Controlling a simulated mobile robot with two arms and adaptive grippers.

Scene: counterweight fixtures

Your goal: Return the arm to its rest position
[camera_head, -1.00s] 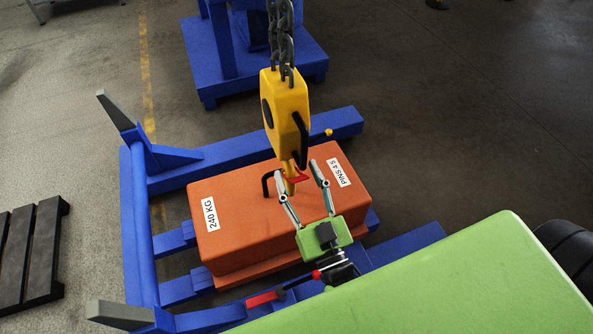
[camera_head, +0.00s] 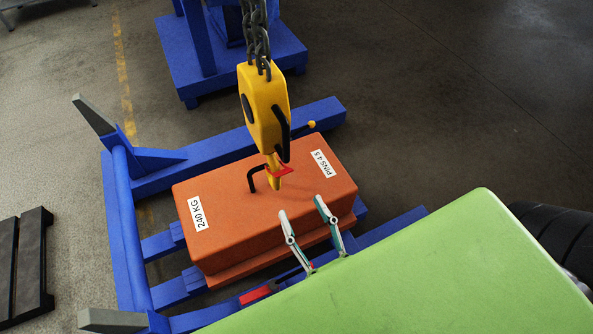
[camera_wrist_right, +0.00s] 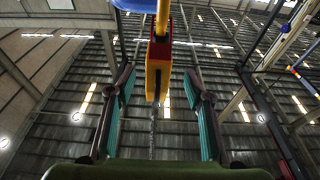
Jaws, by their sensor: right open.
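My right gripper (camera_head: 301,205) is open and empty in the head view, over the near edge of the orange counterweight; my green body hides its base. The right wrist view shows its two fingers (camera_wrist_right: 158,85) spread apart. The counterweight (camera_head: 225,235) carries labels "240 KG" and "PINS 4 5" and rests on a blue fixture frame (camera_head: 123,225). A yellow hoist hook block (camera_head: 262,108) with a red latch hangs on a chain at the black lifting handle (camera_head: 252,180). Whether the hook is through the handle I cannot tell. The hook block also shows in the right wrist view (camera_wrist_right: 158,70). My left gripper is not in view.
A dark pallet (camera_head: 30,265) lies on the floor at the left. Another blue stand (camera_head: 230,65) is behind the fixture. A red-handled part (camera_head: 256,294) sits at the frame's near side. The floor at upper right is clear.

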